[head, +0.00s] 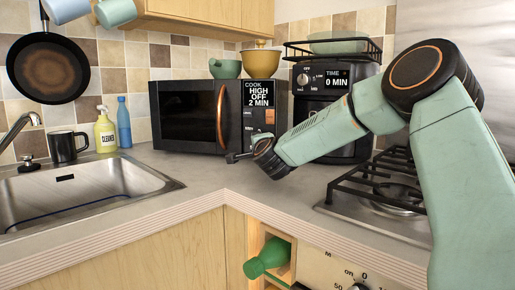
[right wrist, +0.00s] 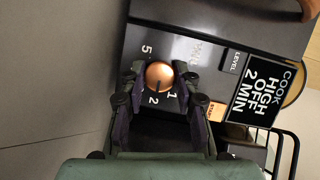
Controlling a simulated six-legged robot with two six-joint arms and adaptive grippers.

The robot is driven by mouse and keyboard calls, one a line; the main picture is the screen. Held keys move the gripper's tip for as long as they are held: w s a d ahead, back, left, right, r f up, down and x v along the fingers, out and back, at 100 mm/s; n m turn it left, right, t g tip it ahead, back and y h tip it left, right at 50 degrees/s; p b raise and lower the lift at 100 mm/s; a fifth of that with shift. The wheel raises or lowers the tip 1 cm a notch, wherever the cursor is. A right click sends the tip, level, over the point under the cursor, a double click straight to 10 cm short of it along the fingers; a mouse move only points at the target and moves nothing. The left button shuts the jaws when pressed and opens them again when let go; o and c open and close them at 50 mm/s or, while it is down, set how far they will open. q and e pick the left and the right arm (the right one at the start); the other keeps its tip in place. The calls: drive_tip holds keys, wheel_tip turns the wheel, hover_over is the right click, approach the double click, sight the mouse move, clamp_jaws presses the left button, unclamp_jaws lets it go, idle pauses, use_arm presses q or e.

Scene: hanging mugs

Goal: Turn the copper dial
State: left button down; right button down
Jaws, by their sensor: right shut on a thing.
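The black microwave (head: 187,117) stands at the back of the counter, with a copper handle (head: 221,117) and a display (head: 260,93) reading "COOK HIGH OFF 2 MIN". The copper dial (right wrist: 159,75) is low on its control panel, with numbers 1, 2 and 5 around it and a dark pointer mark near the 2. My right gripper (right wrist: 160,78) has one finger on each side of the dial and is shut on it. In the head view my right gripper (head: 238,156) reaches the microwave's lower right front and hides the dial. My left gripper is not in view.
An orange start button (right wrist: 217,111) sits beside the dial. A black oven with a "TIME 0 MIN" display (head: 337,78) stands right of the microwave. A gas hob (head: 385,190) is at right. A sink (head: 80,190), black mug (head: 66,147) and bottles are at left.

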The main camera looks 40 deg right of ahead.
drive_tip(key=shift+d+r, duration=0.1)
drive_tip(key=shift+r, duration=0.05)
drive_tip(key=c, duration=1)
unclamp_jaws()
drive_tip(key=shift+s, duration=0.1)
drive_tip(key=shift+v, duration=3.75)
